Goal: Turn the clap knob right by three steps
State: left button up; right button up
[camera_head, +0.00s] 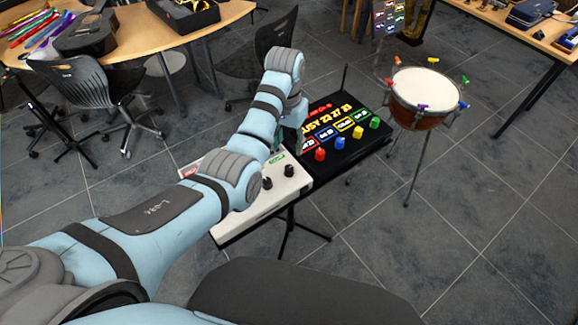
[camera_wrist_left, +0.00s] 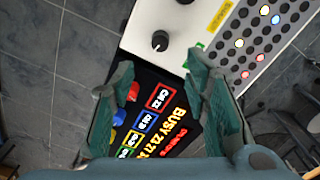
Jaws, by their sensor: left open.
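A black box (camera_head: 352,146) with a glowing "BUSY" display carries red (camera_head: 320,155), blue (camera_head: 339,144), yellow (camera_head: 357,132) and green (camera_head: 375,122) knobs. A white panel beside it has black knobs (camera_head: 289,171); the left wrist view shows one black knob (camera_wrist_left: 160,41) with a white pointer line. I cannot read a label marking the clap knob. My left gripper (camera_wrist_left: 160,82) is open and empty, its fingers apart over the black box; no knob is between the tips. In the head view, my left arm mostly hides this gripper and part of the white panel.
The white panel (camera_wrist_left: 189,24) also has a green label and a grid of lit and dark buttons. A drum (camera_head: 425,95) on a stand is to the right. A chair (camera_head: 272,42) is behind the devices, with tables at the back. Open floor lies at front right.

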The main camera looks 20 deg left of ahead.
aim_at(289, 168)
pick_arm(q)
notch_tip(289, 168, down, 10)
jog(key=shift+d+f+b, duration=0.1)
jog(key=shift+b, duration=0.85)
grip_shut()
jog(key=shift+s+r+n+p, duration=0.15)
jog(key=shift+r+n+p, duration=0.3)
jog(key=shift+p, duration=0.45)
jog(key=shift+f+n+p, duration=0.1)
jog(key=shift+n+p, duration=0.25)
jog(key=shift+n, duration=0.2)
jog(key=shift+f, duration=0.2)
